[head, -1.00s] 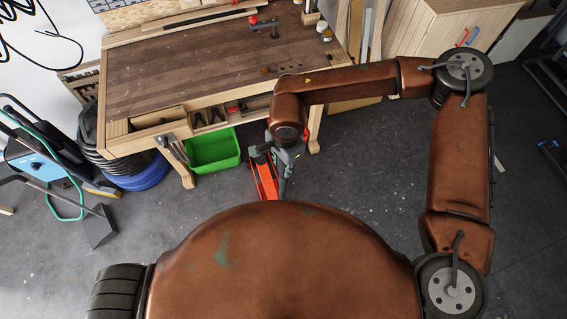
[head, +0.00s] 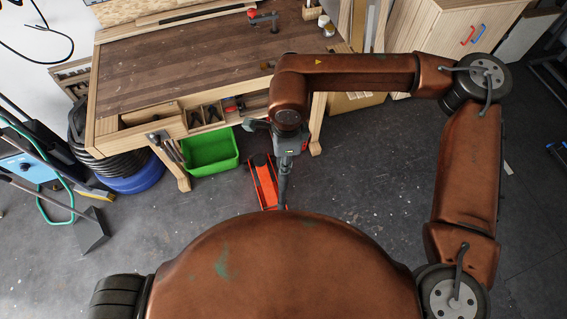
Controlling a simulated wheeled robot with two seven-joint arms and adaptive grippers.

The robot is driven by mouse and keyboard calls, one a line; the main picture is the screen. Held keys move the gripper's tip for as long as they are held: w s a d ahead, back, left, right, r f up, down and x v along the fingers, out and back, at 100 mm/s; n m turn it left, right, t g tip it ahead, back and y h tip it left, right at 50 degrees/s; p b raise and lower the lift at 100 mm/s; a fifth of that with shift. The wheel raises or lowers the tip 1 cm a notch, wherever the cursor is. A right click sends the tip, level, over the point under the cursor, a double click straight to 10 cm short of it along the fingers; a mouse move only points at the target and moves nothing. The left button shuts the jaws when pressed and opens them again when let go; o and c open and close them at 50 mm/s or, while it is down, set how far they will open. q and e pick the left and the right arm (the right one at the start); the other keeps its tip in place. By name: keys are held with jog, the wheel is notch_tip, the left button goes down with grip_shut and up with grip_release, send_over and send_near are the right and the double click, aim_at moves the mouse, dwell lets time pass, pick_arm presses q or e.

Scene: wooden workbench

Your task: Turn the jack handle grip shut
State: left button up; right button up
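The red-orange floor jack (head: 267,186) stands on the floor in front of the workbench, its lower end cut off by my own body. A dark upright shaft (head: 283,185), apparently the jack handle, rises at its right side; its top meets my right gripper (head: 284,152). The gripper hangs from my copper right arm, above and slightly right of the jack. Its fingers blend with the dark shaft, so I cannot tell whether they are closed on the grip or only beside it. My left gripper is not in view.
The wooden workbench (head: 165,75) stands behind the jack. A green bin (head: 210,153) is on the floor to the left, with a blue-and-black coil (head: 138,178) beyond. A wooden cabinet (head: 450,35) stands at the back right. The floor at left front is open.

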jog(key=m+b, duration=0.4)
jog(key=shift+w+f+m+b, duration=0.15)
jog(key=shift+f+m+b, duration=0.05)
jog(key=shift+m+b, duration=1)
jog(key=shift+m, duration=0.3)
jog(key=shift+r+m+b, duration=0.2)
jog(key=shift+m+b, duration=0.45)
jog(key=shift+m, duration=0.55)
jog(key=o, duration=1.2)
jog(key=shift+c, duration=0.2)
jog(key=shift+r, duration=0.15)
jog(key=r, duration=1.1)
jog(key=shift+s+d+r, duration=0.35)
jog(key=shift+s, duration=0.05)
